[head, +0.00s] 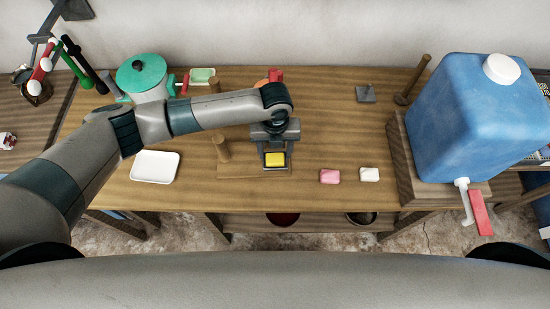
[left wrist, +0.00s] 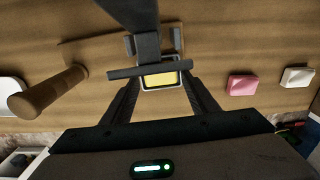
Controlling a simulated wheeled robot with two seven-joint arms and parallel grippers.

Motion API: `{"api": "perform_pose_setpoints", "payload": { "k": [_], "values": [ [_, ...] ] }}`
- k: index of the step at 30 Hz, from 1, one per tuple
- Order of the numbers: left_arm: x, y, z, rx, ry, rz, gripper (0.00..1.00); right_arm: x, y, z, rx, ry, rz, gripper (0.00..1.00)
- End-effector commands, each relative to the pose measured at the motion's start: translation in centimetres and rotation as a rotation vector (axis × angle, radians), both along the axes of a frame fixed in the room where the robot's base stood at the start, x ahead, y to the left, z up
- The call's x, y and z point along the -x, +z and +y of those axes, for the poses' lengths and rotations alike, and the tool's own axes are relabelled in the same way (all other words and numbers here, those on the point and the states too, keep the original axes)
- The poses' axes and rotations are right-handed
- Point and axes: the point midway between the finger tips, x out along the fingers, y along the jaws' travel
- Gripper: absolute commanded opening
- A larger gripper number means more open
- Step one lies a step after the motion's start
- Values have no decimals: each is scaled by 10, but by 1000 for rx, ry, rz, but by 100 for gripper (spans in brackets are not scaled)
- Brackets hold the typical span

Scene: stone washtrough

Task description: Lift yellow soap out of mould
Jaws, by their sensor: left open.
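The yellow soap (head: 275,159) sits in a grey mould (head: 275,168) on a wooden board near the middle of the bench. In the left wrist view the soap (left wrist: 160,79) shows inside the mould's pale rim, partly crossed by a dark bar. My left gripper (head: 275,150) points down over the mould from behind it. It is open, with its two fingers on either side of the mould in the left wrist view. I cannot tell whether the fingers touch anything. My right gripper is not in view.
A wooden peg (head: 222,150) stands left of the mould, with a white tray (head: 155,166) beyond. Pink soap (head: 329,176) and white soap (head: 369,174) lie to the right. A large blue water container (head: 475,115) stands at the right. The bench between mould and pink soap is clear.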

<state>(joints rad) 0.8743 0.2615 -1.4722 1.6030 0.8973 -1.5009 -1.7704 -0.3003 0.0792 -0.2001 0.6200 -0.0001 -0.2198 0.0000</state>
Motion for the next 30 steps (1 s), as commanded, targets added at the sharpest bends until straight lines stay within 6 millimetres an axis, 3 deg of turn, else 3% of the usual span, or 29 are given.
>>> {"api": "perform_pose_setpoints", "payload": {
  "k": [30],
  "values": [
    [0, -18, 1, -1, 1, 1, 54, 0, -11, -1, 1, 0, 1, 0]
  ]
}}
